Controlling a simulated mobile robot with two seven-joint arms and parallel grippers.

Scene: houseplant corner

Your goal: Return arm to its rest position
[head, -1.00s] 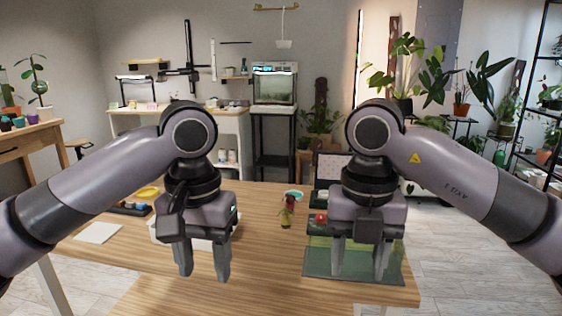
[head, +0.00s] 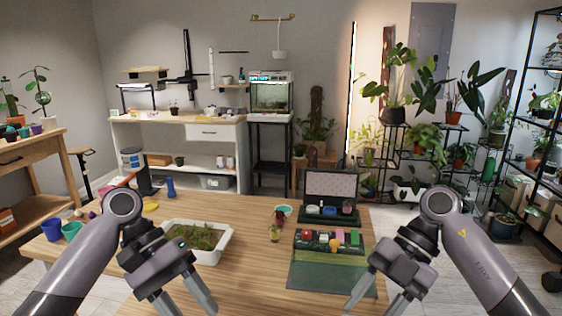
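My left gripper (head: 186,300) is low at the left of the head view, over the near side of the wooden table (head: 245,275). Its two fingers are spread with nothing between them. My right gripper (head: 378,299) is low on the right, near the table's right edge and beside the green mat (head: 318,280). Its fingers are also spread and empty. Both arms are bent, with the grippers tilted inward and apart from the things on the table.
A white tray of green moss (head: 213,256) stands beyond my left gripper. An organizer with small coloured items (head: 318,243) lies at the mat's far edge. An open case (head: 331,184), a teal bowl (head: 284,210) and a small bottle (head: 275,234) stand farther back. The table's near middle is clear.

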